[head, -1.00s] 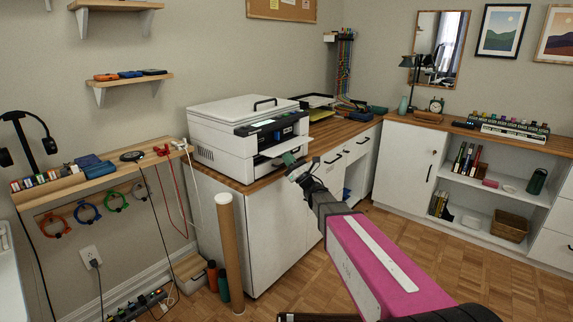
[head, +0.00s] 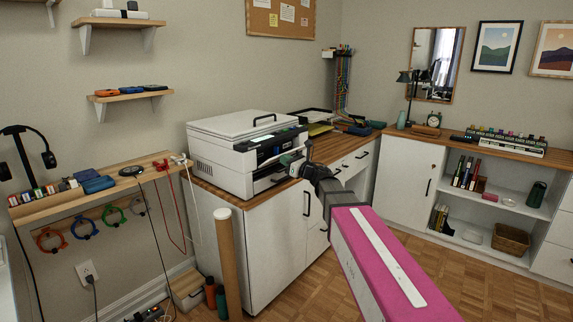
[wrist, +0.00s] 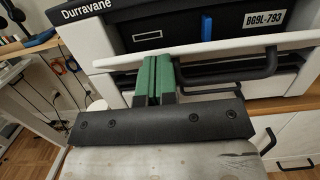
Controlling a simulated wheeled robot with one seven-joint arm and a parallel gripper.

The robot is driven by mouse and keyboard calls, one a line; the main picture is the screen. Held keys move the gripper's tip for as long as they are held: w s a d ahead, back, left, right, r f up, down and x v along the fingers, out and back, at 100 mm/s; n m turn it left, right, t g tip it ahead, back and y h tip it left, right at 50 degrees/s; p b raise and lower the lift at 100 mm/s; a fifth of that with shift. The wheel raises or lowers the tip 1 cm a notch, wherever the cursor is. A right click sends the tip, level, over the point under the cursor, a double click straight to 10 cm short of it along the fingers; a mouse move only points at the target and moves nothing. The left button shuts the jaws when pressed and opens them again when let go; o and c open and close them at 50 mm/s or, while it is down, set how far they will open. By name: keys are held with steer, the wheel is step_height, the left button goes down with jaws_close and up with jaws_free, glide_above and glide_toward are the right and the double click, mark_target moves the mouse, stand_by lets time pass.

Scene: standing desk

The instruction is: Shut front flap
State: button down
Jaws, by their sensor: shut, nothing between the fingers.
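The white and black printer (head: 222,150) stands on the wooden counter at the left corner. Its white front flap (wrist: 262,46) crosses the wrist view as a pale band with a black bar handle (wrist: 238,77). Dark front parts and a blue piece show above the band, so the flap does not look flush; its exact angle is unclear. My gripper (head: 290,163) is at the printer's front. In the wrist view its green fingers (wrist: 155,75) are together and empty, overlapping the flap band left of the handle. Whether they touch it is hidden.
The counter's front edge and white cabinets (head: 265,240) lie below the printer. A cardboard tube (head: 228,255) stands at the left by the cabinet. A narrow shelf (head: 95,190) with cables is further left. The floor at the right is clear.

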mark_target(269, 142)
steer(key=a+r, duration=0.1)
steer(key=w+r, duration=0.1)
steer(key=w+a+r, duration=0.1)
steer(key=r, duration=0.1)
steer(key=shift+a+r, duration=0.1)
steer(key=shift+a, duration=0.2)
steer(key=shift+w+a+r, duration=0.4)
steer(key=shift+w+a, duration=0.1)
steer(key=shift+a, duration=0.15)
stand_by(0.4)
